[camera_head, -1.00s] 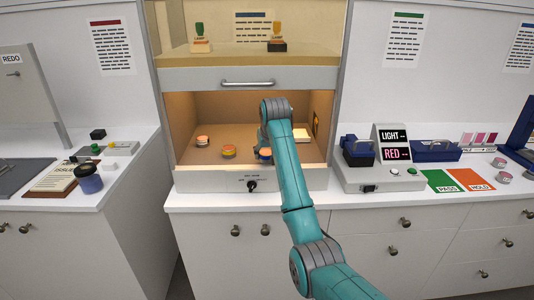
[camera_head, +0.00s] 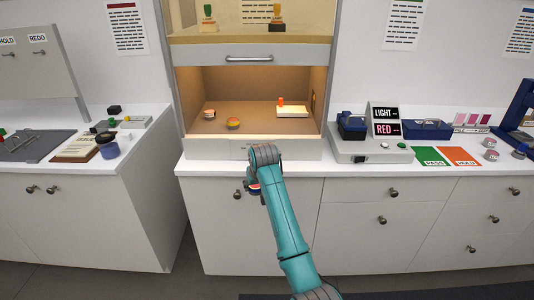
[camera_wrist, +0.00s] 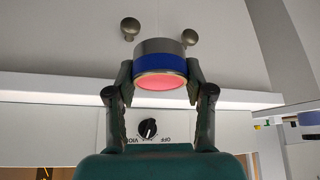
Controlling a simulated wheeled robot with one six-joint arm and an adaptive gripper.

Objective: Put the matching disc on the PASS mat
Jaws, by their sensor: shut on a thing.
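My gripper (camera_wrist: 152,88) is shut on a round disc (camera_wrist: 161,64) with a grey rim, a blue band and a pinkish-red face. In the head view the held disc (camera_head: 254,188) hangs in front of the cabinet, below the booth's front edge, partly hidden by my arm. The green PASS mat (camera_head: 432,154) lies empty on the right counter. Two more round discs or jars stay in the lit booth, one at the left (camera_head: 209,114) and an orange-topped one (camera_head: 233,124).
The orange HOLD mat (camera_head: 461,154) is beside the PASS mat. A console (camera_head: 368,151) reading LIGHT and RED stands left of them. Small pink jars (camera_head: 490,155) sit to their right. A pale block (camera_head: 292,111) with an orange piece is in the booth (camera_head: 260,140).

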